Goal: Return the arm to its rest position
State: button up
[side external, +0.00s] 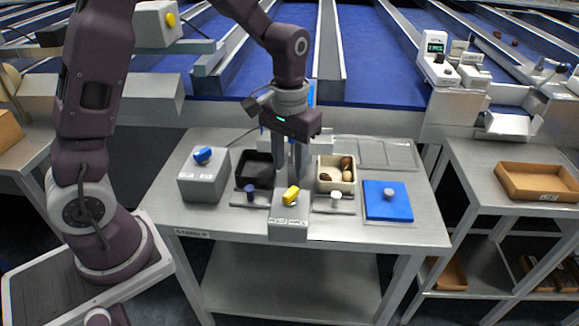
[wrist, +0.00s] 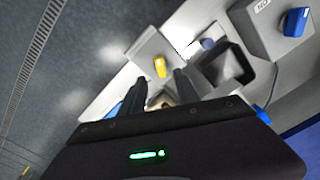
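My gripper (side external: 290,162) hangs over the middle of the metal table (side external: 160,205), pointing down, just behind a grey box with a yellow knob (side external: 291,195). Its two fingers look apart with nothing visible between them. In the wrist view my gripper (wrist: 160,88) also shows spread fingers, with the yellow knob (wrist: 160,67) beyond them. My arm reaches in from the upper left.
A black bin (side external: 258,168) and a cream bin (side external: 336,186) with brown dates flank my gripper. A grey box with a blue knob (side external: 203,155) stands left, a blue plate with a grey knob (side external: 388,208) right. Blue conveyor lanes (side external: 375,70) lie behind.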

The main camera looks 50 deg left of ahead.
jog(key=s+r+m+t, duration=0.1)
jog(key=s+r+t, duration=0.1)
jog(key=s+r, duration=0.65)
jog(key=s+d+r+m+t, duration=0.1)
jog(key=s+r+t, duration=0.2)
jog(key=s, duration=0.8)
notch_tip(320, 180, up, 2)
jog(key=shift+s+d+r+m+t, duration=0.2)
jog(key=shift+s+m+t, duration=0.1)
jog(key=shift+s+m, duration=0.1)
